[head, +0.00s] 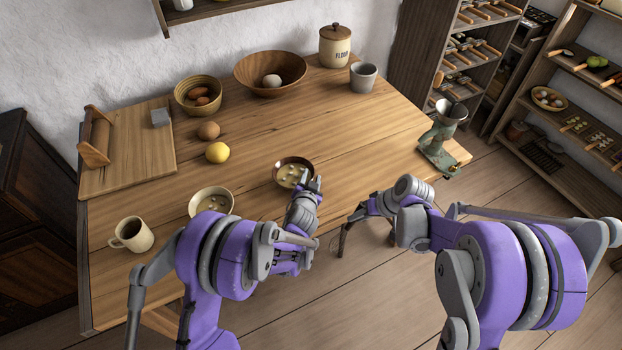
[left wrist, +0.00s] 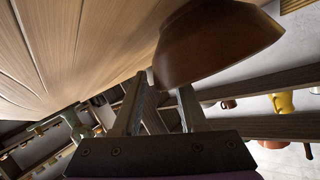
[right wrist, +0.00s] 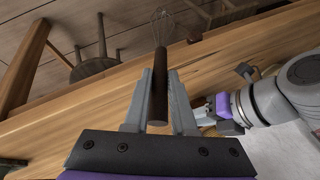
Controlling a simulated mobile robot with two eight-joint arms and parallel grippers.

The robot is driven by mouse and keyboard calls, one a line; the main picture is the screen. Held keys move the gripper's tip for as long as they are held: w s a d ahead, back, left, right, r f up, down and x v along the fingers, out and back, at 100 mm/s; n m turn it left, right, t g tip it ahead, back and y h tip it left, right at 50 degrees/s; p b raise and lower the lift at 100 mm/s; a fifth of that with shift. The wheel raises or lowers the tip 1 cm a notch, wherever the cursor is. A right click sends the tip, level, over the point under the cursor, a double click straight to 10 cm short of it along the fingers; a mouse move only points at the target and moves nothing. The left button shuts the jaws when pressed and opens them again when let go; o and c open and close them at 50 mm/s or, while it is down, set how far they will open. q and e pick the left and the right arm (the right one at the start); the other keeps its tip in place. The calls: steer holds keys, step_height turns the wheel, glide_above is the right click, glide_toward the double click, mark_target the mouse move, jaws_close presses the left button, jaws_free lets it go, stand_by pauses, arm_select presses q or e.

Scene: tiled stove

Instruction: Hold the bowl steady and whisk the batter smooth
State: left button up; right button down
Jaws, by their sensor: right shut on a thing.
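A dark brown bowl (head: 279,179) stands near the table's front edge, with pale lumpy batter (head: 292,175) in it. My left gripper (head: 312,184) is at its right front side. In the left wrist view the bowl's brown outside (left wrist: 215,45) is close ahead of the left fingers, which stand apart; the bowl partly hides one tip, and whether they touch it is unclear. My right gripper (right wrist: 158,88) is shut on the dark handle of the whisk (right wrist: 159,78). The whisk's wire end (right wrist: 158,22) points away from the gripper, over the floor beyond the table edge.
A cream bowl (head: 211,191) and a mug (head: 132,235) stand left. A lemon (head: 217,152), a brown round item (head: 208,131), an egg bowl (head: 183,100), a wooden bowl (head: 250,78), a flour jar (head: 335,48) and a grey cup (head: 363,78) stand behind. A grinder (head: 440,140) is right. The table's middle right is clear.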

arm_select(q)
jaws_close()
stand_by(1.4)
